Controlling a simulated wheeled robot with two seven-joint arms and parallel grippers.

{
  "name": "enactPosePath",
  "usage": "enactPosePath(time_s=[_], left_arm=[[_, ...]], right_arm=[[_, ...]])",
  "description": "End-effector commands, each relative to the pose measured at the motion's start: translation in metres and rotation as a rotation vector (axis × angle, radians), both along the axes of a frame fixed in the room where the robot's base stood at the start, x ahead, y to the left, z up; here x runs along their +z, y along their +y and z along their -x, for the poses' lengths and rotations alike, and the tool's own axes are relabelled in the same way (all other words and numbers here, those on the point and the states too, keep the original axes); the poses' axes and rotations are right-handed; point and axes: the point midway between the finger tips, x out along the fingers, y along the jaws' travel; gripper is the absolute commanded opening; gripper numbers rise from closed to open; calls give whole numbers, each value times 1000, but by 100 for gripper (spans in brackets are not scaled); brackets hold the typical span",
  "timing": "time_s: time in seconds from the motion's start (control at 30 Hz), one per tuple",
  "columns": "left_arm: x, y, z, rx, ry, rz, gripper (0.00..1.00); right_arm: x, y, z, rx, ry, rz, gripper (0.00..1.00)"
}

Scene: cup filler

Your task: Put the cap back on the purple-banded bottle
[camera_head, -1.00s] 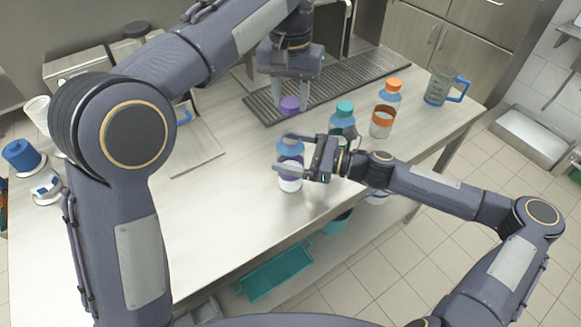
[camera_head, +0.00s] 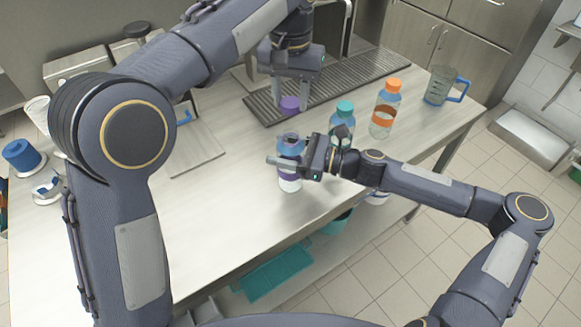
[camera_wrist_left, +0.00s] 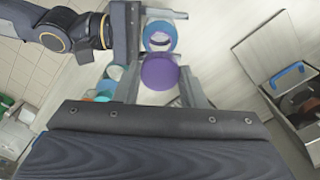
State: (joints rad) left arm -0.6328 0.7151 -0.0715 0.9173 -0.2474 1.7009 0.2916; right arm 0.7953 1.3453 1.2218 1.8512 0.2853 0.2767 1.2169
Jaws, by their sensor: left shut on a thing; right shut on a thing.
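The purple-banded bottle (camera_head: 289,184) stands upright on the counter, with a blue shoulder and an uncapped neck. My right gripper (camera_head: 284,163) is shut on it around the upper body. My left gripper (camera_head: 290,103) is shut on the purple cap (camera_head: 289,105) and holds it above and a little behind the bottle. In the left wrist view the purple cap (camera_wrist_left: 160,72) sits between the fingers of the left gripper (camera_wrist_left: 160,85), and the blue bottle top (camera_wrist_left: 160,37) shows just beyond it, with my right gripper beside it.
A teal-capped bottle (camera_head: 342,118) stands just behind my right gripper. An orange-capped bottle (camera_head: 385,110) and a measuring jug (camera_head: 440,85) stand farther right. A dark drain grate (camera_head: 345,82) lies behind. The counter's front left (camera_head: 220,230) is clear.

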Motion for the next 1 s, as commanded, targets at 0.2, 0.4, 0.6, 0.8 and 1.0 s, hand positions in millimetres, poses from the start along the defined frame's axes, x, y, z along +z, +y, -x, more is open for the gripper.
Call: enactPosePath(time_s=[0.2, 0.4, 0.6, 0.8, 1.0], left_arm=[[-12, 1, 0, 0, 4, -2, 13], [-42, 1, 1, 0, 3, -2, 13], [-50, 0, 0, 0, 0, 0, 13], [-50, 0, 0, 0, 0, 0, 13], [-50, 0, 0, 0, 0, 0, 13]], right_arm=[[0, 0, 0, 0, 0, 0, 20], [0, 0, 0, 0, 0, 0, 20], [0, 0, 0, 0, 0, 0, 20], [0, 0, 0, 0, 0, 0, 20], [0, 0, 0, 0, 0, 0, 20]])
